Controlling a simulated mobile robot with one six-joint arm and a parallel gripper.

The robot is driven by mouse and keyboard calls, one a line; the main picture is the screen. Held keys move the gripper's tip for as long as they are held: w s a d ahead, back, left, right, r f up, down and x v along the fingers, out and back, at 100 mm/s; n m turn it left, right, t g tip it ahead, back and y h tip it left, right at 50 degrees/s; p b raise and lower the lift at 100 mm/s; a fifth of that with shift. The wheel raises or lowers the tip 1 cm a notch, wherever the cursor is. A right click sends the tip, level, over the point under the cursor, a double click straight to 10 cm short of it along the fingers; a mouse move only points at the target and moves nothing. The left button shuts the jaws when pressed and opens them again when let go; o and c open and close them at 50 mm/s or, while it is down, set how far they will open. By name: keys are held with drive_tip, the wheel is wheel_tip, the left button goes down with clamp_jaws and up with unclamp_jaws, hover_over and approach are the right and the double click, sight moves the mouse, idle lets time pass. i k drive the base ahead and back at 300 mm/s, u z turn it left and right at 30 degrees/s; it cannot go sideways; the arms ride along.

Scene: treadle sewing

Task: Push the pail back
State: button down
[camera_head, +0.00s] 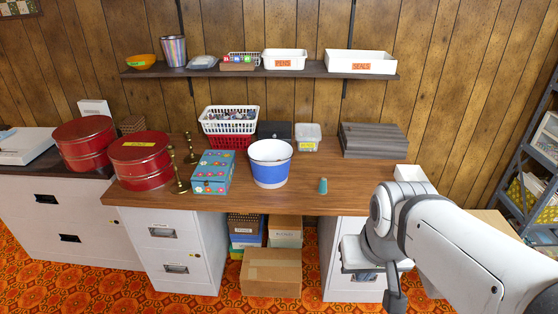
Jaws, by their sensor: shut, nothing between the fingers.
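The pail (270,172) is white at the top and blue below, and stands upright on the brown wooden desk top (310,197), near its front edge. My gripper (395,300) is low at the right, in front of the right white cabinet and below the level of the desk top. It is well apart from the pail, pointing down, shut with nothing held. My arm hides part of the right cabinet and the desk's right end.
A blue flowered box (213,172) stands close left of the pail, with brass candlesticks (178,172) beyond it. A small teal thimble-like piece (323,186) stands to the right.

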sight(266, 176)
drive_tip(key=u, duration=0.05)
drive_tip(key=i, duration=1)
drive_tip(key=z, duration=0.05)
